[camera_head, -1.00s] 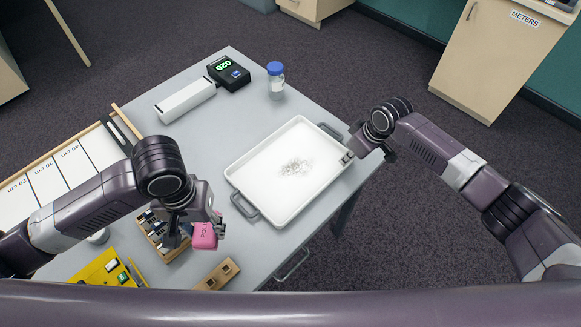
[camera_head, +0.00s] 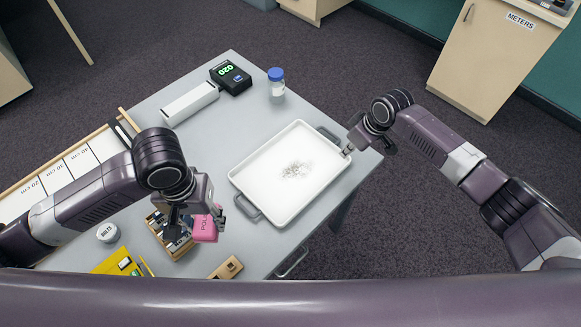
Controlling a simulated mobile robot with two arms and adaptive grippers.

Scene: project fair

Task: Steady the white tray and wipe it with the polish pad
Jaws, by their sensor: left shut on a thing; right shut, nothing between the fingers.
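The white tray (camera_head: 262,213) lies on the grey table, with a handle at each end and a patch of dark specks in its middle. My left gripper (camera_head: 213,222) is shut on the pink polish pad (camera_head: 205,230), held to the left of the tray's near-left handle. The pad is apart from the tray. My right gripper (camera_head: 347,151) is shut with nothing between its fingers. Its fingertips are at the tray's right rim, beside the far handle; I cannot tell whether they touch it.
A wooden box of small parts (camera_head: 170,240), a yellow case (camera_head: 112,263) and a wooden block (camera_head: 227,268) are at the near left. A blue-capped jar (camera_head: 276,84), a black display unit (camera_head: 231,77) and a white bar (camera_head: 190,103) stand behind. Table (camera_head: 215,139) left of the tray is clear.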

